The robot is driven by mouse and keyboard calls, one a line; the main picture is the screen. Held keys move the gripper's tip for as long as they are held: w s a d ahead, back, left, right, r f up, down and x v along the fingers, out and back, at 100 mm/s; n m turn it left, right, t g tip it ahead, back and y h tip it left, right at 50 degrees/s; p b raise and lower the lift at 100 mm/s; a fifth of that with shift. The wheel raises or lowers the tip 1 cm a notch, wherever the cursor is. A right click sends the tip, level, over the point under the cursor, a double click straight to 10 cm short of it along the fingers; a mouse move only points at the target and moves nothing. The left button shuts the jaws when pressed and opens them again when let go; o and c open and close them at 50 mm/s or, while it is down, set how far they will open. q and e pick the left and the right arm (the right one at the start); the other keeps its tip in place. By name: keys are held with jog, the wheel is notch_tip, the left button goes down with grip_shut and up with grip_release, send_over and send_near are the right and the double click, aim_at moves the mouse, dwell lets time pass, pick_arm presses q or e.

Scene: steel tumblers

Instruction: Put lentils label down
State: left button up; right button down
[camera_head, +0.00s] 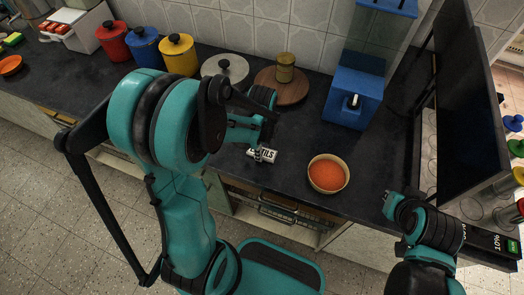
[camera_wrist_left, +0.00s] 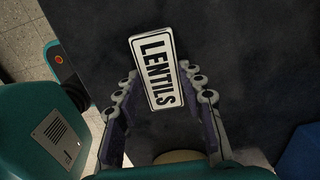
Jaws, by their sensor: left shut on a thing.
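The lentils label (camera_head: 263,155) is a small white plate with black letters, over the dark counter to the left of a bowl of orange-red lentils (camera_head: 327,174). In the left wrist view the label (camera_wrist_left: 156,70) reads "LENTILS" in full, with its writing facing the camera. My left gripper (camera_head: 258,150) is shut on the label; its two fingers flank it in the wrist view. Whether the label touches the counter I cannot tell. My right gripper (camera_head: 391,205) is at the lower right, away from the label, its fingers not clear.
Red (camera_head: 113,41), blue (camera_head: 146,48) and yellow (camera_head: 178,55) canisters stand at the back left. A grey lid (camera_head: 226,70), a round wooden board (camera_head: 293,92) with a tin (camera_head: 285,67), and a blue dispenser (camera_head: 352,95) line the back. Counter around the bowl is clear.

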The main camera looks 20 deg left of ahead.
pick_arm(q)
jog(key=shift+f, duration=0.15)
jog(key=o, duration=0.9)
